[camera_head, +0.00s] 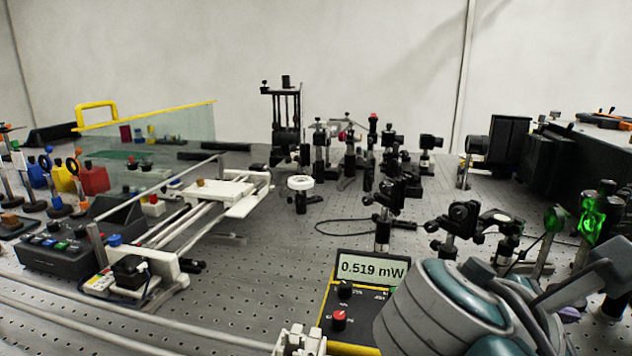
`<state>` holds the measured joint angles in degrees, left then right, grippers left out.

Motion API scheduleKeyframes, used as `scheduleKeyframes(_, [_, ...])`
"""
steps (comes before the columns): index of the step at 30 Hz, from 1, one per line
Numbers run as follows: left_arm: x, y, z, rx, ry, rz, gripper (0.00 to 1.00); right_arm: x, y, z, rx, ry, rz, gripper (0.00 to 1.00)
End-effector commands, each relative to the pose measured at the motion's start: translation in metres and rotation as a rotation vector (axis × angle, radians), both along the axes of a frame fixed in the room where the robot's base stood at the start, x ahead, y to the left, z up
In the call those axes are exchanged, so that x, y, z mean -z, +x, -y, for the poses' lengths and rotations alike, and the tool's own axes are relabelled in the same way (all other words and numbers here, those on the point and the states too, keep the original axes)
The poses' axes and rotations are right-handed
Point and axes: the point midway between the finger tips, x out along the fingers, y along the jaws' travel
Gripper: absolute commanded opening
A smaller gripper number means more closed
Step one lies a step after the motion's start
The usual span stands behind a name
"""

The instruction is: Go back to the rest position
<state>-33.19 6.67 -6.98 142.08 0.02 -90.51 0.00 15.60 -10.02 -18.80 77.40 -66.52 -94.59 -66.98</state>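My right arm (450,310), grey with teal bands, fills the lower right of the head view. It stands in front of the power meter's right side. A grey bar and block (605,265) show at the right edge beside it, and I cannot make out clear fingertips or whether the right gripper is open or shut. My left arm and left gripper are not in view. The power meter (372,268) reads 0.519 mW and has a black and a red knob.
The perforated optical bench (250,275) carries several black post mounts (350,160) at the middle. A white rail stage (190,215) and control box (65,252) stand left, with a clear yellow-edged panel (160,125) behind. Green-lit optics (592,218) stand close to my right arm.

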Motion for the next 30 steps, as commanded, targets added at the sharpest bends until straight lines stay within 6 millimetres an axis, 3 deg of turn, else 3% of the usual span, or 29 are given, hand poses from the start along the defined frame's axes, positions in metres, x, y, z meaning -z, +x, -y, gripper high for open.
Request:
scheduleKeyframes(7, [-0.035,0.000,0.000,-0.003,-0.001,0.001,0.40,0.034,-0.074,0.001,0.297,0.494,0.257,0.53])
scheduleKeyframes(13, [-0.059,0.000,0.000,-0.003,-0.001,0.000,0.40,0.022,-0.131,-0.020,0.606,0.893,0.466,0.53])
scheduleKeyframes(21, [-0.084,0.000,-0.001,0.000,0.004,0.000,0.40,-0.037,-0.184,-0.061,0.945,1.282,0.581,0.53])
scheduleKeyframes(30, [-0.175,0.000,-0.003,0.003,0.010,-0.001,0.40,-0.129,-0.182,-0.063,0.953,1.291,0.584,0.53])
